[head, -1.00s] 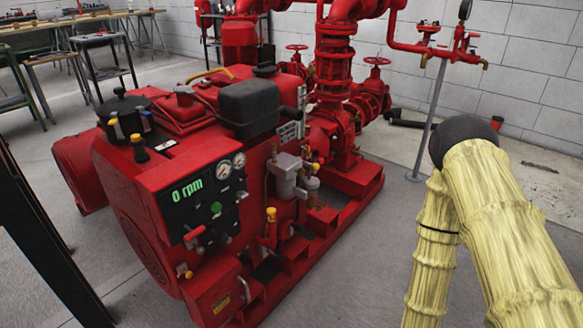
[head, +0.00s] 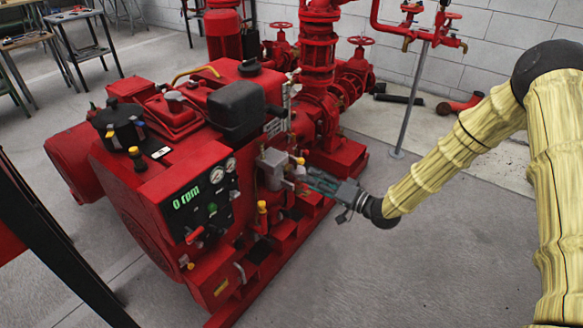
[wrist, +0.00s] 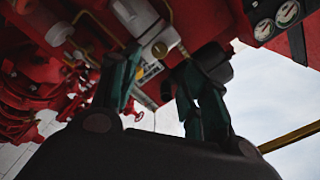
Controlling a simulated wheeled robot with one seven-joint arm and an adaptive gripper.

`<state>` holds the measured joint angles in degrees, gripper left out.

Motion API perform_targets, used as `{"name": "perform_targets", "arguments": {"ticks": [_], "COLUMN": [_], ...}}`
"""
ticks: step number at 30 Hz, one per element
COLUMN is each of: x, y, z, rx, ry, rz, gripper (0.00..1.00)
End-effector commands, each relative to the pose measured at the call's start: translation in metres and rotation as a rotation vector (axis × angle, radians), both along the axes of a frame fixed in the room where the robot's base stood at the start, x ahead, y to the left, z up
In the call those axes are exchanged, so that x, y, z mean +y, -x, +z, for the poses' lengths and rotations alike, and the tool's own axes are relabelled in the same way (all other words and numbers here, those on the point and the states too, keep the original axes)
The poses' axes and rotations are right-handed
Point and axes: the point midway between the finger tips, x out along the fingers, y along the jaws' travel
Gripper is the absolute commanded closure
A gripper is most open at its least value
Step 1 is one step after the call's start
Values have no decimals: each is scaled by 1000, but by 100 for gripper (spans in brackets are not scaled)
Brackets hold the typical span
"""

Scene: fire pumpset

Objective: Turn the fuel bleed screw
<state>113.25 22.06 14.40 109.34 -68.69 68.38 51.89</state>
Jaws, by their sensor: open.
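A grey metal filter housing (head: 271,168) sits on the side of the red engine, with a small yellow cap (head: 300,160) at its right. In the wrist view the grey housing (wrist: 136,16) carries a round, pale screw-like head (wrist: 159,50). I cannot tell for certain whether this is the fuel bleed screw. My gripper (head: 309,177) is just right of the housing, with its dark green fingers pointing at it. In the wrist view my gripper (wrist: 158,72) has its fingers apart on either side of the round head, with no visible contact. Nothing is held.
The control panel (head: 205,200) with gauges and "0 rpm" is left of the housing. A yellow-topped red valve (head: 262,214) is below it. Red pipework (head: 320,60) rises behind. The grey floor (head: 420,270) at right is clear.

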Motion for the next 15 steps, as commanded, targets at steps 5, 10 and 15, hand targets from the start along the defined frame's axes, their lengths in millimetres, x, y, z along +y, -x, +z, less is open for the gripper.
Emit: {"name": "perform_targets", "arguments": {"ticks": [5,10,15], "x": [23,46,64], "y": [-16,-32,-45], "z": [-2,-2,-2], "rx": [-1,0,0], "ry": [0,2,2], "rz": [1,1,0], "gripper": [54,54,54]}}
